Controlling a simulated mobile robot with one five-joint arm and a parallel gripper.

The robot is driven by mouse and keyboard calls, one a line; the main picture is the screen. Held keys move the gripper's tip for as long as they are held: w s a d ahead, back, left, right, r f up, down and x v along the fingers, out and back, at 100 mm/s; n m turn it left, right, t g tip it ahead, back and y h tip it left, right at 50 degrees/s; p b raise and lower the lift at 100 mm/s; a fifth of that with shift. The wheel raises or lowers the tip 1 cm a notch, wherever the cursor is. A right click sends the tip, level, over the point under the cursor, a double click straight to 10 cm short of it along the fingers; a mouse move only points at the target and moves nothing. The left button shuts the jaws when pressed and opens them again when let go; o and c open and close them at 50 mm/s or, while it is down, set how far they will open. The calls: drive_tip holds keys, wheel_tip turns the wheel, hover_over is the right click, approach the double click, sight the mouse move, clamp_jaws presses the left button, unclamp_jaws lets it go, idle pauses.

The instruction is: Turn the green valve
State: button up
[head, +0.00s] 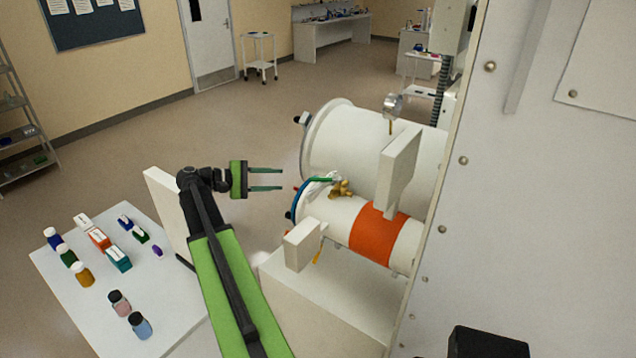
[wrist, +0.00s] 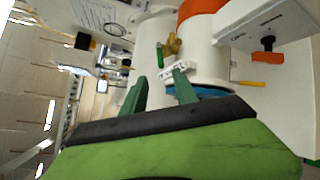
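The green valve has a green handle (head: 320,180) on a brass body (head: 342,189), on top of the smaller white cylinder with an orange band. In the wrist view the green handle (wrist: 160,56) and brass body (wrist: 173,44) show beyond my fingertips. My gripper (head: 282,179) is open and empty, its two fingers pointing right towards the valve with a gap between. In the wrist view the fingers of my gripper (wrist: 159,77) stand apart, with the handle in line with the gap. I see no contact. A white tag (wrist: 174,72) hangs close to the right finger.
The larger white cylinder (head: 385,140) and a pressure gauge (head: 392,105) lie behind the valve. White boxes (head: 400,165) (head: 302,245) flank it. A wall panel (head: 530,190) blocks the right. A table (head: 180,315) with several bottles stands at left. Floor beyond my gripper is clear.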

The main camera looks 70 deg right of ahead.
sight(313, 179)
drive_tip(key=b+x, duration=0.2)
drive_tip(key=x, duration=1.3)
drive_tip(key=shift+f+b, duration=0.1)
drive_tip(key=shift+b, duration=0.3)
clamp_jaws()
